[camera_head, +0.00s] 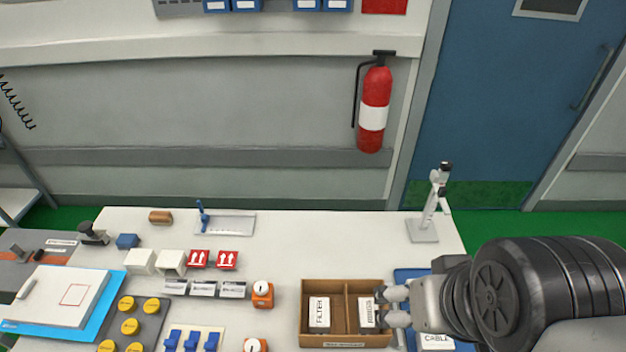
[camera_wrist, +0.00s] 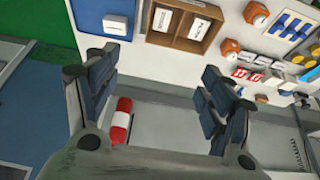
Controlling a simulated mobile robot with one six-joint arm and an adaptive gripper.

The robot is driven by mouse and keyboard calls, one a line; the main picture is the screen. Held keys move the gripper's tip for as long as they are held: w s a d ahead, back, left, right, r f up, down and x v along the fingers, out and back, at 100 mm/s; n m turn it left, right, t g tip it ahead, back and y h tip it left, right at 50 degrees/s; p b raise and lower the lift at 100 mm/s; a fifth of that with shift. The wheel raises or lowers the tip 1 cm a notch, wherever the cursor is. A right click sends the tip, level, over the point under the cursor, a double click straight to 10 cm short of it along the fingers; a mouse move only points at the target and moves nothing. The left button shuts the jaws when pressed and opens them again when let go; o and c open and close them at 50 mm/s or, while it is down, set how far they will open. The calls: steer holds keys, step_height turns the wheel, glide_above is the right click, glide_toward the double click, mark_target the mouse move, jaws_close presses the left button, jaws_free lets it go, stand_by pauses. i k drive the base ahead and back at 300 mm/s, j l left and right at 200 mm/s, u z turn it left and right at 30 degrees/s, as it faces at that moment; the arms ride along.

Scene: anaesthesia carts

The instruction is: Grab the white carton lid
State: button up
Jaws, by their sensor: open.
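No item is plainly marked as the white carton lid, so I cannot tell which white piece it is. Two white box-like pieces stand side by side on the table: the left one (camera_head: 140,262) looks closed, and the right one (camera_head: 171,263) shows a hollow side. My gripper (camera_head: 388,306) is well to their right, above the right part of the brown divided box. In the wrist view, my gripper (camera_wrist: 158,62) has its fingers wide apart with nothing between them. A white carton (camera_head: 366,312) in the box is partly hidden by my gripper.
The brown box (camera_head: 345,341) also holds a FILTER carton (camera_head: 319,312). A blue tray (camera_head: 405,274) with a CABLE carton (camera_head: 437,341) lies right of it. A metal stand (camera_head: 424,230) rises behind.

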mark_target(64, 297)
steer(key=u, duration=2.15)
steer(key=i+j+z, duration=0.2)
steer(key=i+j, duration=0.25)
steer(key=i+j+z, duration=0.25)
steer(key=i+j, duration=0.35)
steer(key=i+j+z, duration=0.2)
steer(key=i+j, duration=0.3)
steer(key=j, duration=0.15)
